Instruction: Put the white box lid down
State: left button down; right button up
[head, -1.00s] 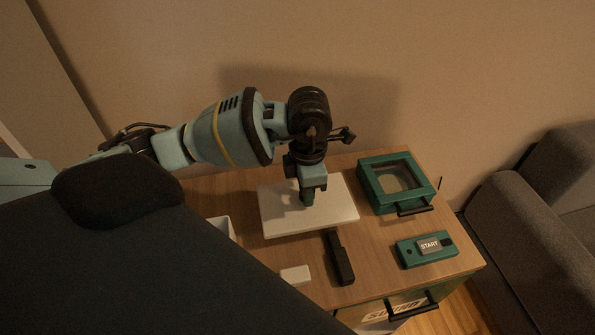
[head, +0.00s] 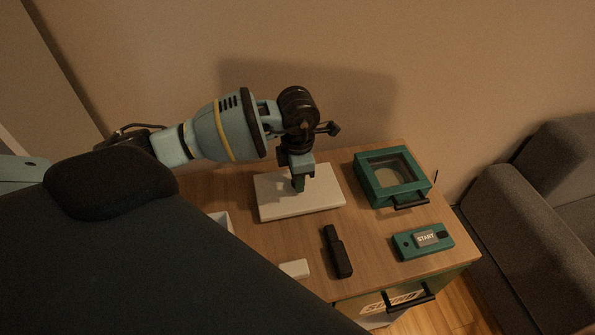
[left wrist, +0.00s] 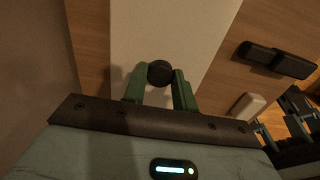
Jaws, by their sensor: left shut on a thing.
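The white box lid (head: 325,193) is a flat white slab over the middle of the wooden table, at or just above its surface; I cannot tell whether it touches. It also shows in the left wrist view (left wrist: 185,35). My left gripper (head: 299,183) is over the lid, pointing down. In the left wrist view its two fingers (left wrist: 160,85) are shut on the lid's round dark knob (left wrist: 160,72). The white box (head: 222,218) is mostly hidden behind my dark body at the table's left.
A green case with a window (head: 393,176) stands right of the lid. A green START box (head: 422,241) and a black bar-shaped object (head: 337,252) lie nearer the front. A small white block (head: 294,268) lies near the front edge. Bare wood (head: 372,229) shows between them.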

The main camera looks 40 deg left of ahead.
pick_arm(q)
jog(key=shift+f, duration=0.15)
jog(key=c, duration=1.1)
grip_release()
notch_tip(320, 180, up, 12)
jog(key=shift+r, duration=0.2)
